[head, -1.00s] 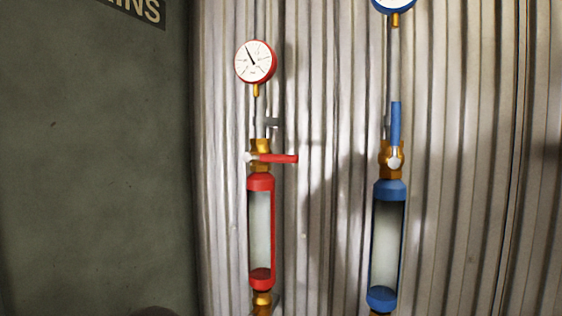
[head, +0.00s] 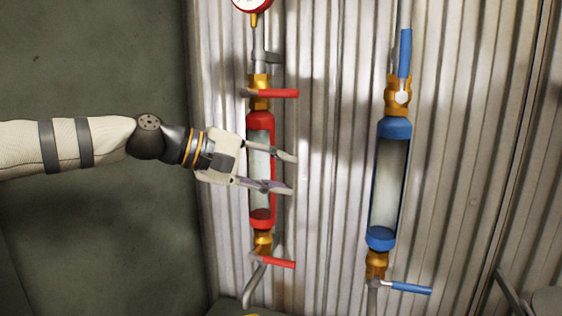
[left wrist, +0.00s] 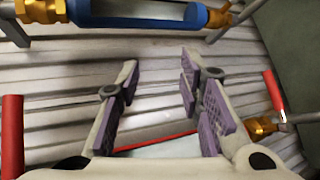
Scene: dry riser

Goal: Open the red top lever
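The red top lever (head: 277,93) sticks out to the right, level, from the brass valve above the red-capped sight glass (head: 260,122). It also shows at the left edge of the left wrist view (left wrist: 12,135). My left gripper (head: 291,173) comes in from the left in front of the sight glass, below the top lever and apart from it. Its two fingers are spread with nothing between them, and both also show in the left wrist view (left wrist: 160,65). A lower red lever (head: 277,262) sits below the glass. My right gripper is not in view.
A blue sight glass (head: 393,130) stands to the right, with an upright blue lever (head: 405,52) above and a level blue lever (head: 410,288) below. The corrugated wall (head: 330,150) lies behind. A red-rimmed gauge (head: 252,4) is at the top edge.

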